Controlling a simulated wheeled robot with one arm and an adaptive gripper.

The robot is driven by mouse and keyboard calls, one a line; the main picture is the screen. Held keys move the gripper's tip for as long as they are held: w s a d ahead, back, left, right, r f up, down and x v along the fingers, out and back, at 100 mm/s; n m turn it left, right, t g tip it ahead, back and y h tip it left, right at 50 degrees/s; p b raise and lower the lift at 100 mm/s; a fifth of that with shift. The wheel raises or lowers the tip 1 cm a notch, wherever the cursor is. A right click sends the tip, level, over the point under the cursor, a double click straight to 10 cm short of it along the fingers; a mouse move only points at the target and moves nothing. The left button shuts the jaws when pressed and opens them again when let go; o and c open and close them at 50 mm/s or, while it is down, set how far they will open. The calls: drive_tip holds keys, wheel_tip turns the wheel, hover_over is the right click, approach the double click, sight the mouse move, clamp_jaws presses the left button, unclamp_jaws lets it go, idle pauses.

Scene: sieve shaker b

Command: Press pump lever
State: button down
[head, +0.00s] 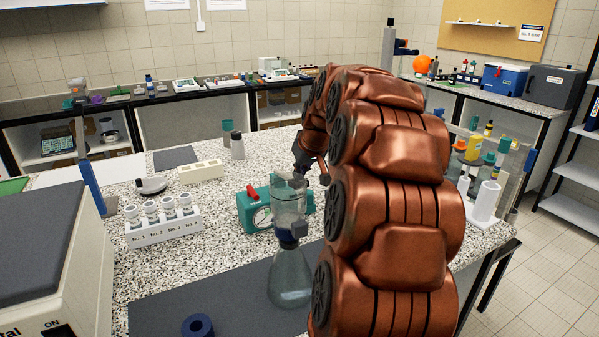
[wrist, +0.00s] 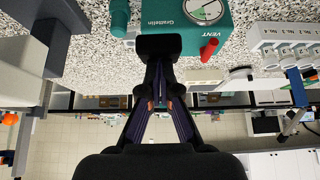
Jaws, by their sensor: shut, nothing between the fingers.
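The teal pump (head: 256,217) stands on the speckled bench, with a round gauge on its front. It also shows at the top of the wrist view (wrist: 185,40). A red lever (wrist: 209,48) sticks out beside the word VENT; in the head view a red part (head: 252,192) shows on the pump's left. I cannot tell whether this is the pump lever. My gripper (wrist: 158,47) is shut and empty, its tips in front of the pump's edge in the wrist view. Whether they touch is unclear. In the head view my gripper (head: 305,165) is partly hidden by my arm.
A glass flask (head: 290,278) with a clear funnel (head: 289,203) stands close before the pump. A white rack of labelled jars (head: 163,225) is left of it. A dark blue ring (head: 198,326) lies on the dark mat (head: 165,312). Bottles crowd the right end.

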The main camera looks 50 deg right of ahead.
drive_tip(key=shift+s+a+f+t+h+b, duration=0.1)
drive_tip(key=shift+s+f+t+b, duration=0.2)
drive_tip(key=shift+f+b, duration=0.5)
drive_tip(key=shift+s+a+f+t+h+b, duration=0.1)
drive_tip(key=shift+f+t+b, duration=0.3)
drive_tip(key=shift+b, duration=0.75)
drive_tip(key=shift+s+f+t+h+b, duration=0.15)
drive_tip(key=shift+f+t+b, duration=0.15)
drive_tip(key=shift+f+b, duration=0.5)
drive_tip(key=f+t+b, duration=0.1)
drive_tip(key=b, duration=0.2)
drive_tip(key=f+t+b, duration=0.1)
drive_tip(key=b, duration=0.2)
drive_tip(key=shift+s+a+f+h+b, duration=0.15)
drive_tip(key=shift+s+f+h+b, duration=0.15)
drive_tip(key=shift+h, duration=0.05)
drive_tip(key=shift+a+f, duration=0.1)
drive_tip(key=shift+f, duration=0.1)
drive_tip(key=s+a+r, duration=0.2)
drive_tip(key=s+r, duration=0.6)
drive_tip(key=r, duration=0.3)
drive_tip(key=shift+a+r+b, duration=0.15)
drive_tip(key=shift+a+b, duration=0.05)
drive_tip(key=shift+b, duration=0.1)
drive_tip(key=shift+w, duration=0.1)
